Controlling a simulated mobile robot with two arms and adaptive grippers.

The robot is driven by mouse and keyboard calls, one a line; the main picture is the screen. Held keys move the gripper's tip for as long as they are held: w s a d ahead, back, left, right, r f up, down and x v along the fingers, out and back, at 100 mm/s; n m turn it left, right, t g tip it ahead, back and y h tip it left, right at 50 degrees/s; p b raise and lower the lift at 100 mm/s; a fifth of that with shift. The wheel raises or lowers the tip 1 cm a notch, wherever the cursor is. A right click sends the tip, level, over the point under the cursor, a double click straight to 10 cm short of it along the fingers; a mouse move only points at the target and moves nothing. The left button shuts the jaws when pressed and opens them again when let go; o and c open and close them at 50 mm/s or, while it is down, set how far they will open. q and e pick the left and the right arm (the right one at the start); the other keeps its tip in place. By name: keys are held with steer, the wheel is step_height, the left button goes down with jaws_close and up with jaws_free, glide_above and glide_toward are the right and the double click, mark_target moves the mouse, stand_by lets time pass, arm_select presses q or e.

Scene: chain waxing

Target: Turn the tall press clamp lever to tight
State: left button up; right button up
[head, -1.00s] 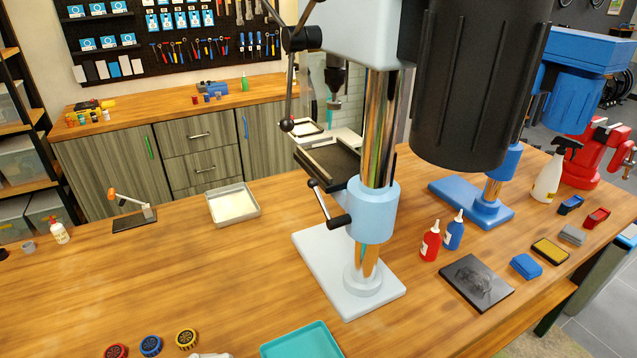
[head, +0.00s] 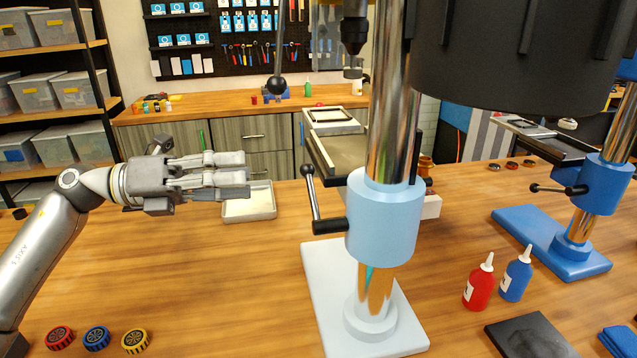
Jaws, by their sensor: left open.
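The tall press stands on a pale base (head: 330,318) with a chrome column (head: 392,120). A light blue clamp collar (head: 385,222) sits around the column. The clamp lever (head: 317,205) sticks out from the collar's left side, with a black hub and a thin rod rising to a dark ball knob. My left gripper (head: 245,175) is left of the lever, pointing right, open and empty, with a clear gap between its fingertips and the lever. My right gripper is not in view.
A shallow tray (head: 262,215) lies beyond my left gripper. A blue press (head: 567,258) stands at the right. Red (head: 479,285) and blue (head: 516,277) bottles stand between the presses. Several round pucks (head: 97,339) lie front left.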

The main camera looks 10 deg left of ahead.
mark_target(312, 196)
arm_select(q)
steer(key=p+x, duration=0.4)
steer(key=x, duration=0.6)
steer(key=shift+r, duration=0.15)
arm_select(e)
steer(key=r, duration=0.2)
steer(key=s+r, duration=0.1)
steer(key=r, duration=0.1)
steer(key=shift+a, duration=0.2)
arm_select(q)
steer(key=shift+w, duration=0.1)
